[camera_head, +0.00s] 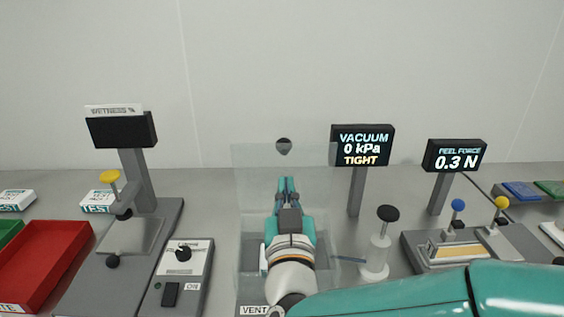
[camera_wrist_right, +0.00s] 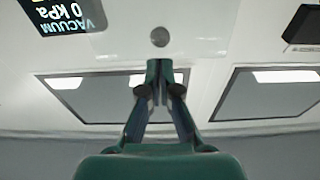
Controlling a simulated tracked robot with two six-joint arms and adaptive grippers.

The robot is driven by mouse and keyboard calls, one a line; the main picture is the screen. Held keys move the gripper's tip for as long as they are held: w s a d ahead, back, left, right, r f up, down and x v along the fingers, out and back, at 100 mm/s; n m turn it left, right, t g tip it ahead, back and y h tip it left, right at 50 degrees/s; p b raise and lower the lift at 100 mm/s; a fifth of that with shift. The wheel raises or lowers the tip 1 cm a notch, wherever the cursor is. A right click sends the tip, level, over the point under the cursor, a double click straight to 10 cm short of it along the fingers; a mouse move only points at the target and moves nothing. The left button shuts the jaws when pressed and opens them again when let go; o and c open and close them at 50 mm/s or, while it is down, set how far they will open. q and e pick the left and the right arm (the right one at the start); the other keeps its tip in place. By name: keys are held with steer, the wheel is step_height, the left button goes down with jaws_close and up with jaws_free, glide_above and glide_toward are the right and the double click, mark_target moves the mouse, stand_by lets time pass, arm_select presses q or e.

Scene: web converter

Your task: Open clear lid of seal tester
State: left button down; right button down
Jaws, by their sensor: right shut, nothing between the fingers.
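The clear lid (camera_head: 252,172) of the seal tester stands raised and roughly upright at the back of its chamber (camera_head: 250,283). Its round dark knob (camera_head: 284,145) is near the top edge. My right gripper (camera_head: 288,180) is shut and empty, in front of the lid and below the knob, reaching over the chamber. In the right wrist view the shut fingertips (camera_wrist_right: 160,68) point toward the knob (camera_wrist_right: 160,37), with a gap between them in the picture. My arm hides much of the chamber. My left gripper is not in view.
A vacuum display (camera_head: 362,146) reading 0 kPa TIGHT stands behind right. A dark-capped pump (camera_head: 376,255) is right of the chamber. A peel force tester (camera_head: 470,246) is farther right. A control box (camera_head: 180,276) and red tray (camera_head: 42,262) are left.

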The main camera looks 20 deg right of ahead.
mark_target(285, 156)
steer(key=p+x, duration=0.1)
steer(key=x, duration=0.5)
steer(key=shift+w+d+r, duration=0.1)
steer(key=shift+w+d, duration=0.1)
steer(key=shift+w, duration=0.1)
steer(key=w+g+p, duration=0.1)
steer(key=p, duration=0.2)
steer(key=w+d+r+g+p, duration=0.1)
steer(key=p, duration=0.3)
steer(key=shift+w+r+y, duration=0.2)
steer(key=shift+w+y, duration=0.1)
steer(key=shift+w, duration=0.1)
steer(key=shift+w+f, duration=0.1)
steer(key=shift+w, duration=0.05)
steer(key=shift+w+f, duration=0.1)
steer(key=shift+f, duration=0.1)
